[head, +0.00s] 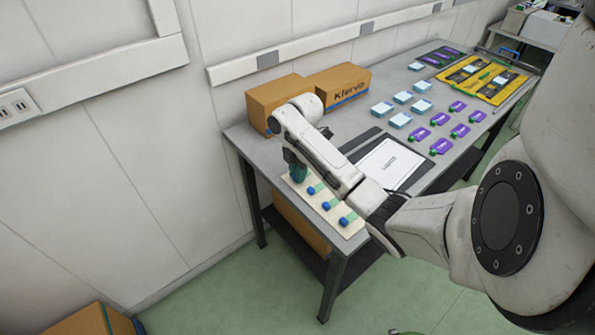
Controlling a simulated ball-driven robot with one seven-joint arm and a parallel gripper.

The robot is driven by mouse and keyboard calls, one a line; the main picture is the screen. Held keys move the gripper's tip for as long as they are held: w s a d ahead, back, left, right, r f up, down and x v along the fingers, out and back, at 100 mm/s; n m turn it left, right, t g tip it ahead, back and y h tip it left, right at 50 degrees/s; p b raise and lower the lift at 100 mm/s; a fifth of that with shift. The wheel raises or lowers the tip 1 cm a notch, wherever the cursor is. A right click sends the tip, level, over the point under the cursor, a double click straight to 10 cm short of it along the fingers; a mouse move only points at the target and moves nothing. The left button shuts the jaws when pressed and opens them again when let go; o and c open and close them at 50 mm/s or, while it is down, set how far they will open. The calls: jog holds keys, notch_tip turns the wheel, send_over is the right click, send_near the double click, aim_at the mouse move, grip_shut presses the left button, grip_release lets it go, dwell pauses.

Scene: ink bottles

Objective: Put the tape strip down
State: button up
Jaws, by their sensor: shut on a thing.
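My gripper (298,173) is at the near left end of the grey table, pointing down over the left part of a beige board (352,227). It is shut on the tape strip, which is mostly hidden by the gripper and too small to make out. I cannot tell whether the held strip touches the board.
Two cardboard boxes (272,100) (340,84) stand behind my arm against the wall. A white panel on a dark mat (388,164) lies right of my arm. Beyond are several pale blue packs (401,120), several purple pieces (441,146) and a yellow tray (512,92).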

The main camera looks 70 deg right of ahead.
jog(key=shift+f, duration=0.25)
jog(key=shift+s+a+f, duration=0.1)
jog(key=shift+f, duration=0.1)
jog(key=o, duration=0.7)
jog(key=shift+f, duration=0.2)
jog(key=shift+s+r, duration=0.1)
jog(key=r+p, duration=0.1)
jog(key=r, duration=0.3)
jog(key=d+r+p, duration=0.1)
jog(key=r+p, duration=0.1)
jog(key=r, duration=0.3)
jog(key=r+p, duration=0.1)
jog(key=r, duration=0.3)
jog(key=shift+s+d+r, duration=0.15)
jog(key=shift+r, duration=0.1)
